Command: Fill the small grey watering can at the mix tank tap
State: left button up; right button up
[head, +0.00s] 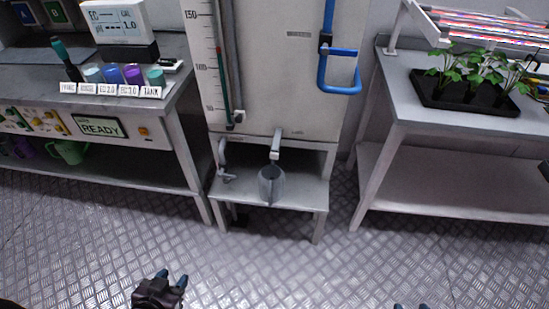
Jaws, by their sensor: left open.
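The small grey watering can (271,186) stands upright on the low metal stand (310,192) in front of the mix tank (280,80). The tap (276,149) on the tank's lower front is just above the can. I cannot see whether water is running or what is inside the can. My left gripper (171,278) is open and empty at the bottom of the view, well short of the stand and left of the can. Only the fingertips of my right gripper (411,306) show at the bottom edge, right of the can.
A bench (185,95) with coloured bottles (110,75), labels and a READY display (100,127) is at left; a green can (68,151) sits on its lower shelf. A plant bench (400,100) stands right. The floor before the stand is clear.

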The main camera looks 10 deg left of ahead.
pick_arm(q)
grip_shut()
jog(key=shift+w, duration=0.1)
dwell(1.7)
